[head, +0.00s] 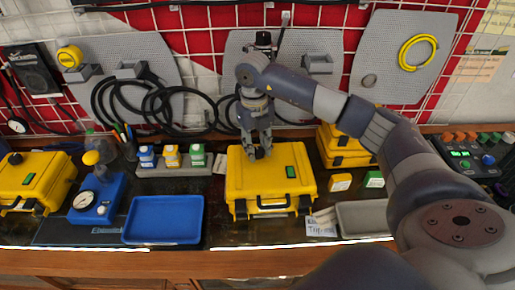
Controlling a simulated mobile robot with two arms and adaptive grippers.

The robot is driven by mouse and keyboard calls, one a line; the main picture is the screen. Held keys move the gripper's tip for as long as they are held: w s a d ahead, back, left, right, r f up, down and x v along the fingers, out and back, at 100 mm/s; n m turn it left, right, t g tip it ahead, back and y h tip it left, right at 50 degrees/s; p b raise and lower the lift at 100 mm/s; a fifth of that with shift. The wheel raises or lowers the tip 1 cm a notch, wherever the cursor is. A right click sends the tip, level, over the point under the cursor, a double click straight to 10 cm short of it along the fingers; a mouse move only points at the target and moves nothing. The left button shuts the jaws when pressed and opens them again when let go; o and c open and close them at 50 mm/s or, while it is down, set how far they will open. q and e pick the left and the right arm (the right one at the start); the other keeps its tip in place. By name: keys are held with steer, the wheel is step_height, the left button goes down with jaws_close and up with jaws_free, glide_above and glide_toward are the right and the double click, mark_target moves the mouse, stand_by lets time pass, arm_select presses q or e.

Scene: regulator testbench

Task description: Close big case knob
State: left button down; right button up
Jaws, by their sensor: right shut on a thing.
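The big yellow case (270,180) sits shut on the workbench in the middle of the head view. It has a black handle and dark latches at its front and a green label on its lid. My right gripper (258,154) reaches down from above onto the back left part of the lid. It is shut on the case's knob, which is mostly hidden by the fingers, so I cannot tell how the knob is turned. My left gripper is not in view.
A blue tray (164,219) and a blue gauge unit (97,199) stand left of the case. Another yellow case (33,181) is at the far left. Stacked yellow cases (342,149) stand behind right, and a grey tray (362,219) lies right. Small bottles (171,156) stand behind.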

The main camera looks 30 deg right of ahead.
mark_target(256, 149)
steer(key=shift+w+m, duration=0.1)
steer(key=shift+m, duration=1.2)
steer(key=o, duration=1.1)
steer(key=r, duration=1.2)
steer(key=shift+w, duration=0.3)
